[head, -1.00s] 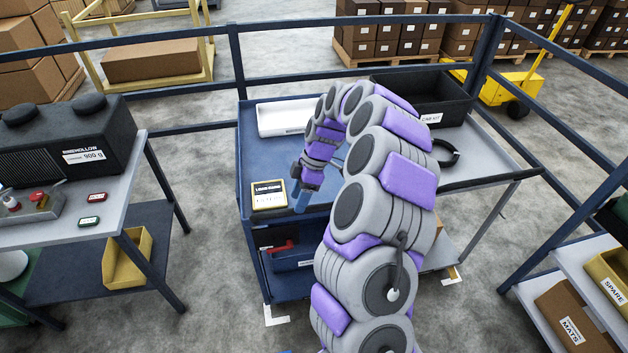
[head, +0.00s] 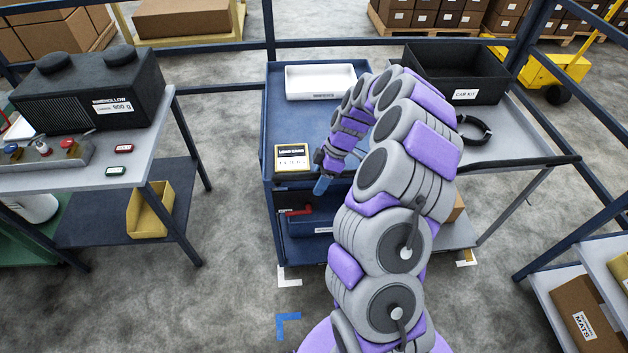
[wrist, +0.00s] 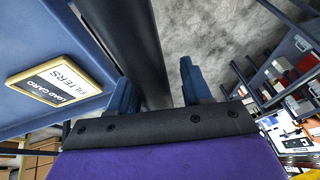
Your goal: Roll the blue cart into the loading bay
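The blue cart (head: 275,105) stands beyond my arm, with a white tray (head: 320,82) and a yellow-framed load card (head: 291,158) on its top. The load card also shows in the wrist view (wrist: 62,80). My gripper (head: 322,186) is at the near edge of the cart's top, right of the card. In the wrist view, my gripper's fingers (wrist: 158,88) are apart with a dark bar (wrist: 138,50) running between them. A gap shows between the bar and the right finger. My arm hides part of the cart's near side. I cannot tell which floor area is the loading bay.
White corner marks (head: 290,276) and a blue one (head: 287,323) lie on the floor. A grey-topped table (head: 520,130) with a black crate (head: 455,75) adjoins the cart's right. A workbench (head: 120,165) stands left, a blue rail behind. Open floor lies between bench and cart.

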